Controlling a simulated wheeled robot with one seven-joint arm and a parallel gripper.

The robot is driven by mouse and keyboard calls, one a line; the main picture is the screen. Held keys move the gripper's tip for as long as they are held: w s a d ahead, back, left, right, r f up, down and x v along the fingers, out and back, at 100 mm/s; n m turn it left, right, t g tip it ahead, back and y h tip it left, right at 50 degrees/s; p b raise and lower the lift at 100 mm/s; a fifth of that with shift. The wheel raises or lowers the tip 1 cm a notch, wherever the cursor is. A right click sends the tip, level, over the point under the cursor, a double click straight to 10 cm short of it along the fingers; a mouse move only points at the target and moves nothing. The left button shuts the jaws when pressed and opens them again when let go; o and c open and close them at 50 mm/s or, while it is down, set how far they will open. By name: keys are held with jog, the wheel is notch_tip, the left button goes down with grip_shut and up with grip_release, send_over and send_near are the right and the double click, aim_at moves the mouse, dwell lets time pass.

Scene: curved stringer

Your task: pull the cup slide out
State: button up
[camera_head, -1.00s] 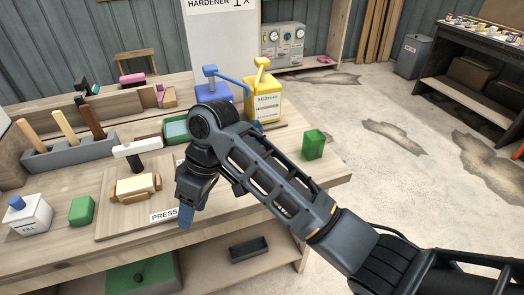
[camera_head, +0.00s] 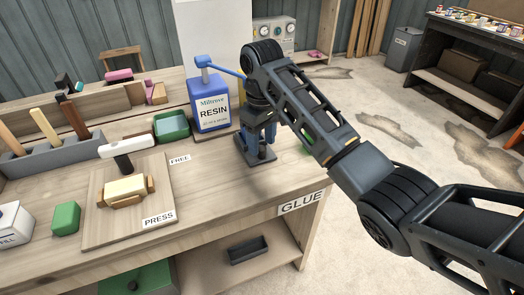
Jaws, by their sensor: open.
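My gripper (camera_head: 257,148) points down over the right part of the bench, just right of the blue resin pump (camera_head: 211,103). Its blue fingers are apart. A dark flat piece with a short upright post (camera_head: 262,155) shows at the bench top between and below them. It may be the cup slide, but I cannot tell, nor whether the fingers touch it. A green cup (camera_head: 307,142) is mostly hidden behind my arm.
The bench front (camera_head: 240,215) is clear near the GLUE label (camera_head: 301,202).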

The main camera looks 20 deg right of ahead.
aim_at(261, 148)
jog(key=shift+f, duration=1.5)
grip_shut()
